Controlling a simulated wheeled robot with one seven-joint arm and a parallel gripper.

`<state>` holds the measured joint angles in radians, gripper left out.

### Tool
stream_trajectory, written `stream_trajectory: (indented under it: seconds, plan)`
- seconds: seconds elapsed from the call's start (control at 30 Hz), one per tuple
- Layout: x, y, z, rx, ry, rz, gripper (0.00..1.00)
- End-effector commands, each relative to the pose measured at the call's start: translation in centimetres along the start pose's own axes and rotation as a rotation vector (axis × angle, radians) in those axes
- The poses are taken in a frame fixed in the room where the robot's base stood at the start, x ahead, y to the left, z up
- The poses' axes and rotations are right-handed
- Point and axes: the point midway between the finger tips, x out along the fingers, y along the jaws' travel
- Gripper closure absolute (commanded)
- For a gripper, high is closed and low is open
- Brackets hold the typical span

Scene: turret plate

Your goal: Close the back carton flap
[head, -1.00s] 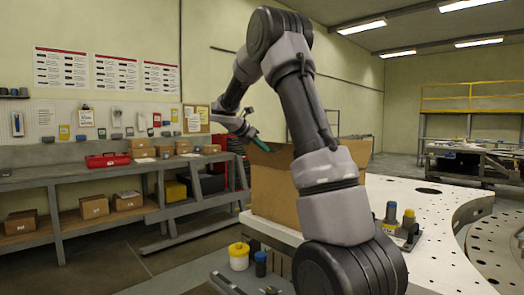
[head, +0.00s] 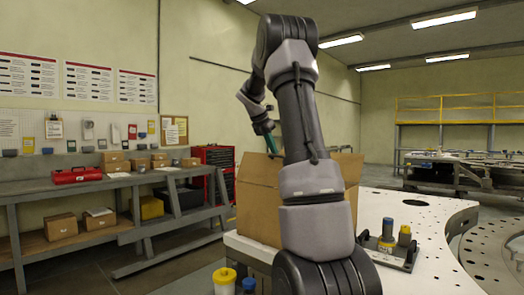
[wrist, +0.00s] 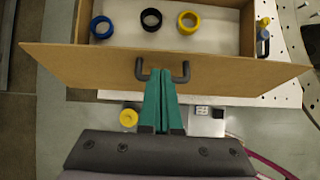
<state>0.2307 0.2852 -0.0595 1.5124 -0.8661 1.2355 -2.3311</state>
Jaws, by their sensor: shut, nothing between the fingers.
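The brown carton (head: 258,205) stands on the white perforated table, partly hidden behind my arm in the head view. In the wrist view, a wide brown flap (wrist: 90,66) stretches across the picture along one side of the open carton. A dark U-shaped handle (wrist: 183,74) is on the flap. My gripper (wrist: 164,74) has teal fingers pressed together, with their tips at the handle, between its two ends. I cannot tell whether they touch it. In the head view, my gripper (head: 268,143) is above the carton's upper edge. Whether this is the back flap is unclear.
A yellow-lidded jar (head: 225,279) stands in front of the carton. A fixture with blue and yellow knobs (head: 390,240) sits right of it.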

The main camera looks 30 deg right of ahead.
Motion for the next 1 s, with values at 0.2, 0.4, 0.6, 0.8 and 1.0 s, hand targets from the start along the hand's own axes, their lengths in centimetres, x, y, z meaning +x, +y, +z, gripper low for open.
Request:
stream_trajectory:
  seconds: [0.2, 0.4, 0.6, 0.8, 1.0]
  plan:
    - [2.3, -0.2, 2.4, 0.0, 0.0, -0.001, 1.0]
    - [4.7, -0.1, 4.1, -0.001, -0.001, -0.002, 1.0]
    - [6.5, 0.0, 5.0, 0.0, 0.0, -0.001, 1.0]
    - [7.0, 0.0, 5.2, -0.001, -0.001, 0.001, 1.0]
    - [7.0, 0.0, 5.2, -0.001, -0.001, 0.0, 1.0]
